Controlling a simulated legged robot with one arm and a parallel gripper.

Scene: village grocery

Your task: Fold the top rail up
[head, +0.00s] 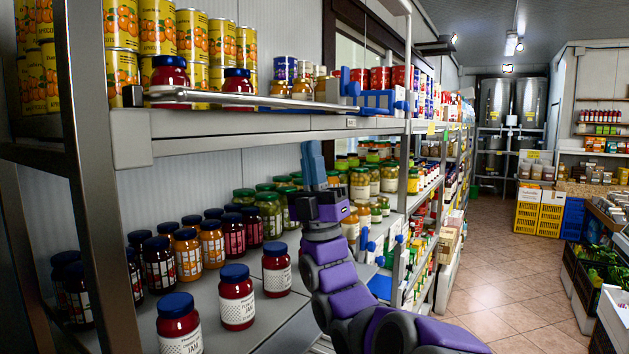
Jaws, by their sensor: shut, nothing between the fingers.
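The top rail (250,101) is a thin grey metal bar along the front of the upper shelf. It lies nearly level, low across the fronts of the jars and tins, just above the shelf edge. A black piece (132,96) is at its left end and blue fittings (376,102) are at its right end. My gripper (311,150) has blue fingers pointing up. It is shut and empty, and shows below the upper shelf's front edge, under the right part of the rail. I see no contact with the rail.
The upper shelf (240,124) holds yellow tins (120,70) and red jars (170,72). The lower shelf (225,308) holds several jam jars (237,297) left of my arm. A grey post (407,150) stands to the right. The tiled aisle (500,300) is open.

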